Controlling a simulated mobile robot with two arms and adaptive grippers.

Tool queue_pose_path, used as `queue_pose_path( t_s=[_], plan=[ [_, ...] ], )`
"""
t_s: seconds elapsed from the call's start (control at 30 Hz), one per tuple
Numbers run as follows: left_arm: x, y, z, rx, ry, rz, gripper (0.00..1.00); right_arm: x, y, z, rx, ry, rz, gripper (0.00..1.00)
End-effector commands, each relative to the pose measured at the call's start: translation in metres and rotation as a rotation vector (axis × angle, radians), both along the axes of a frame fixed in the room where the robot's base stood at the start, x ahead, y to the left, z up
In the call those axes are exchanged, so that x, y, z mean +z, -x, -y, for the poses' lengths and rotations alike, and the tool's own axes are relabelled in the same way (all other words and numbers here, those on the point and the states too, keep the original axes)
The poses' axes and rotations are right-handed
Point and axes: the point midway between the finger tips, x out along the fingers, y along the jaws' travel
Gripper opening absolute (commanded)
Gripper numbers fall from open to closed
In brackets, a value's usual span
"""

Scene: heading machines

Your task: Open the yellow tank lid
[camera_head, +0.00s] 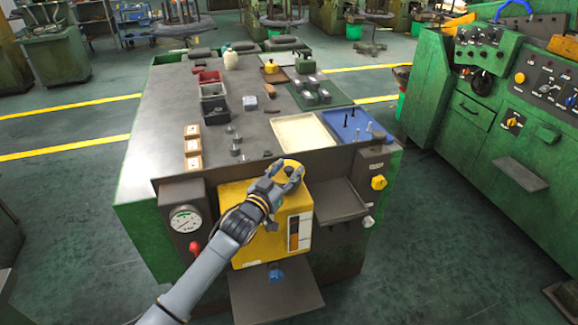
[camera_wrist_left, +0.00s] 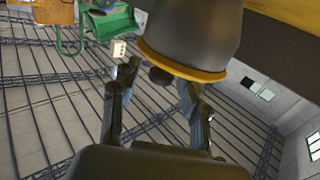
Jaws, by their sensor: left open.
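The yellow tank (camera_head: 262,248) is set at the front edge of the workbench, with a level window on its front right. Its round yellow lid (camera_head: 289,162) is on top and looks closed. A dark knob is at the lid's middle, partly behind my fingers. My left gripper (camera_head: 282,173) is open over the lid, its fingers spread near the knob. I cannot tell whether they touch it. In the left wrist view the open fingers (camera_wrist_left: 157,88) show below a large dark shape with a yellow rim (camera_wrist_left: 190,66), which I cannot identify surely. My right gripper is not in view.
A pressure gauge (camera_head: 186,219) with a red handle is left of the tank. A dark side tray (camera_head: 339,201) is right of it and a shelf (camera_head: 272,302) below. A cream tray (camera_head: 304,140) and blue tray (camera_head: 350,126) lie behind. A green machine (camera_head: 480,125) stands right.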

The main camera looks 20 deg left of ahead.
Motion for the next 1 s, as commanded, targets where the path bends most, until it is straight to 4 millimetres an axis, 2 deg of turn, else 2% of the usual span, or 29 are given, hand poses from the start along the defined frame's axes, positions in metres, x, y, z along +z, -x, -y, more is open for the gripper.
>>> queue_pose_path(
  t_s=[0.17,0.43,0.47,0.67,1.0],
  plan=[
    [0.0006,-0.0104,0.0019,0.0,-0.001,0.001,0.45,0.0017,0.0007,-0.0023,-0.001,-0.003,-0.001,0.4],
    [0.0,-0.0113,0.0021,0.0,-0.001,0.0,0.45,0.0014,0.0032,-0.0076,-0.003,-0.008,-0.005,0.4],
    [0.0,-0.0112,0.0021,0.0,-0.001,0.0,0.41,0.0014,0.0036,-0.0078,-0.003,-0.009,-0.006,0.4],
    [0.0,-0.0111,0.0021,0.0,-0.001,0.0,0.0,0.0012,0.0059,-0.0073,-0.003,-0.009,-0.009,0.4],
    [0.0016,-0.0127,0.0019,0.0,0.005,-0.007,0.0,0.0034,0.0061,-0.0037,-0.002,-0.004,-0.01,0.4]
  ],
)
